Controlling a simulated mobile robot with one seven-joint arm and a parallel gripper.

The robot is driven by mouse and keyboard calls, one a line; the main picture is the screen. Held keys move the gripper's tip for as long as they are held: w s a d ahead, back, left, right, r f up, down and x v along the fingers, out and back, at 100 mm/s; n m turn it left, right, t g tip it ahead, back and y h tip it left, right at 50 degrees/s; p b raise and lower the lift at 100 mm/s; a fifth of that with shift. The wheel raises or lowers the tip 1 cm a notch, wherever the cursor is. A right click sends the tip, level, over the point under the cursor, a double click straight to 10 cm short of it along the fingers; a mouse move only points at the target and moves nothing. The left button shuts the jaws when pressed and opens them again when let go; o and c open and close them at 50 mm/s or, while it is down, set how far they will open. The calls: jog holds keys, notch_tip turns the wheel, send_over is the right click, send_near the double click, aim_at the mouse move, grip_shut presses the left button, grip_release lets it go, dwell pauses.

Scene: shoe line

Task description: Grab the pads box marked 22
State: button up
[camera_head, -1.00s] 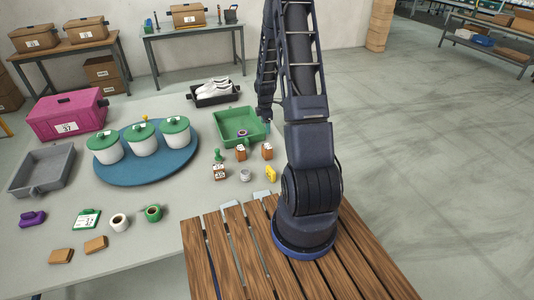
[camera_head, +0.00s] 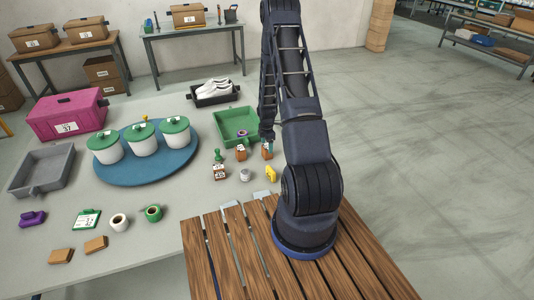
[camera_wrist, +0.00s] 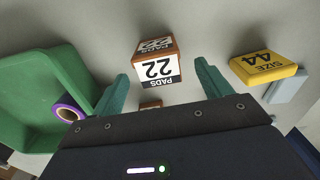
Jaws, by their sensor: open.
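The pads box marked 22 (camera_wrist: 160,68) is a small brown box with a white and black label. In the wrist view it stands just beyond the gap between my fingers, its print upside down. In the head view it is the right-hand small brown box (camera_head: 267,154) on the table, with my gripper (camera_head: 268,142) close over it and hiding part of it. My gripper (camera_wrist: 162,77) is open, with one teal finger to each side of the box and nothing held. I cannot tell whether the fingers touch it.
The green tray (camera_head: 235,112) with a purple-rimmed roll (camera_wrist: 69,109) is beside the box. A yellow SIZE 44 piece (camera_wrist: 268,62) lies on the box's other side. Another brown box (camera_head: 241,154) stands close by, partly hidden in the wrist view.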

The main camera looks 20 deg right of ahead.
aim_at(267, 147)
jog(key=shift+f, duration=2.6)
jog(key=shift+d, duration=0.1)
jog(key=c, duration=1.1)
jog(key=shift+r, duration=0.1)
